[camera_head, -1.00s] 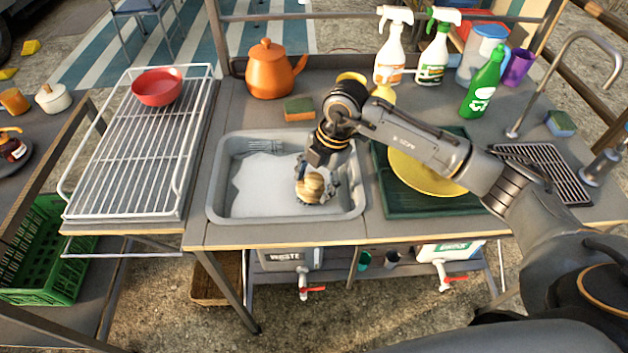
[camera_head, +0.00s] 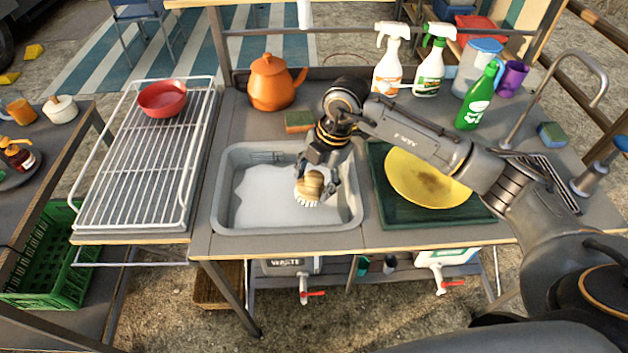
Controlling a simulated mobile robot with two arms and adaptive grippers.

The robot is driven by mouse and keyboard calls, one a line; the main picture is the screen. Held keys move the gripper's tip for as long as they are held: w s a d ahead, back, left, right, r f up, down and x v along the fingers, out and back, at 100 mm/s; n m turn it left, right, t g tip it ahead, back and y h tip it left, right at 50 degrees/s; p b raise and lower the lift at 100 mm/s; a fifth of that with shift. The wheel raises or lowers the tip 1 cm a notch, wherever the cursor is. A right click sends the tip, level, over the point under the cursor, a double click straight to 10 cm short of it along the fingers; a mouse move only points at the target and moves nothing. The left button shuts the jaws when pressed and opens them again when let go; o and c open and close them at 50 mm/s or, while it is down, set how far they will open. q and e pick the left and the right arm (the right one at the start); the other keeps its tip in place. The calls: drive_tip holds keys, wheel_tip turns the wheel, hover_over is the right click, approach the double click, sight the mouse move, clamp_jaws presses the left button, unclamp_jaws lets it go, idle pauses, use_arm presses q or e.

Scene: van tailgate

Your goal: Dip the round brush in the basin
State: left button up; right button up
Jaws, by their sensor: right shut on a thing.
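The round brush (camera_head: 309,187), with a wooden head and pale bristles, is held in my right gripper (camera_head: 318,174) over the right part of the basin. The gripper's fingers close around its head, and the bristles point down and to the left. The grey basin (camera_head: 225,215) is set in the counter and holds whitish water or suds (camera_head: 265,195). The bristles appear at or just above the water surface; I cannot tell whether they touch it. My left gripper is not in view.
A yellow plate (camera_head: 425,178) lies on a dark green tray (camera_head: 440,214) right of the basin. A sponge (camera_head: 299,121) and an orange teapot (camera_head: 274,82) stand behind it. A wire rack (camera_head: 140,165) with a red bowl (camera_head: 162,98) is on the left. Bottles and a tap (camera_head: 560,75) stand at right.

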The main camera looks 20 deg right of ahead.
drive_tip(key=shift+w+a+r+p+v, duration=0.1)
drive_tip(key=shift+a+p+v, duration=0.2)
drive_tip(key=shift+p+v, duration=0.75)
drive_tip(key=shift+w+a+r+p+v, duration=0.1)
drive_tip(key=shift+a+p+v, duration=0.15)
drive_tip(key=shift+p+v, duration=0.75)
drive_tip(key=shift+w+a+p+v, duration=0.1)
drive_tip(key=shift+a+p+v, duration=0.3)
drive_tip(key=shift+v, duration=1.25)
